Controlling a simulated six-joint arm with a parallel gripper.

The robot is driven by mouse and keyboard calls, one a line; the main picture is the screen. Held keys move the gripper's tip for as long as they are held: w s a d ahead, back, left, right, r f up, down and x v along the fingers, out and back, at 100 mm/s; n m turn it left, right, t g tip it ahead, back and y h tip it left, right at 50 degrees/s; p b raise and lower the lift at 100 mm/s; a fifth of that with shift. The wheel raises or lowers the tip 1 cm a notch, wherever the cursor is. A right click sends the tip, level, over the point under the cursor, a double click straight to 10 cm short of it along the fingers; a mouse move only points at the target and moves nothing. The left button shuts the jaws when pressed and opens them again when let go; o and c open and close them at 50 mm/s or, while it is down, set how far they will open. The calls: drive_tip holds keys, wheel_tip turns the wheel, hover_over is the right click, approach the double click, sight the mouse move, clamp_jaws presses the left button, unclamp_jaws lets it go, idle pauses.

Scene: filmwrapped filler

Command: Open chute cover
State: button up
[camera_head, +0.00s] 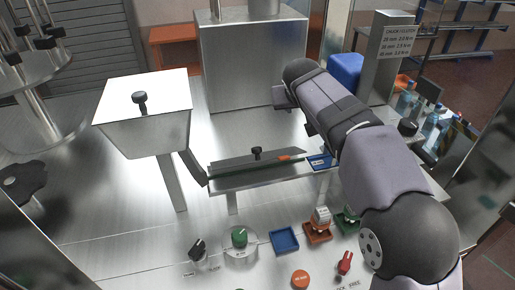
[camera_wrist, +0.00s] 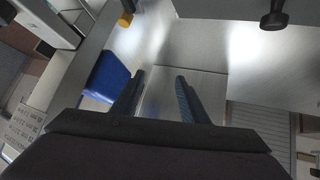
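In the head view, a long narrow grey cover (camera_head: 235,160) with a black knob (camera_head: 257,152) lies over the chute at the middle of the bench; it looks closed. A hopper with a white lid (camera_head: 165,90) and its own black knob (camera_head: 140,97) stands to its left. My gripper is mostly hidden behind my arm's end, above and behind the chute. In the wrist view, my gripper (camera_wrist: 155,80) is open, with nothing between its two dark fingers. A black knob (camera_wrist: 272,18) on a grey plate shows at upper right; I cannot tell which lid it belongs to.
A large steel box (camera_head: 250,60) stands behind the chute. A blue box (camera_head: 346,72) and a sign post (camera_head: 385,65) are at the right. A blue tray (camera_head: 285,240), a green knob (camera_head: 239,236) and a red switch (camera_head: 345,262) sit in front. Bare metal lies left of the chute.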

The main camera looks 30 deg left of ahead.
sight(257, 148)
drive_tip(key=s+a+f+n+g+b, duration=0.1)
drive_tip(key=s+a+n+g, duration=0.35)
drive_tip(key=s, duration=0.95)
drive_tip(key=shift+m+g, duration=0.65)
drive_tip(key=shift+m, duration=0.1)
drive_tip(key=shift+p+x, duration=0.55)
drive_tip(key=shift+x, duration=3.25)
drive_tip(key=shift+w+a, duration=0.1)
drive_tip(key=shift+a, duration=0.05)
drive_tip(key=shift+c, duration=0.6)
drive_tip(key=shift+r, duration=0.15)
clamp_jaws()
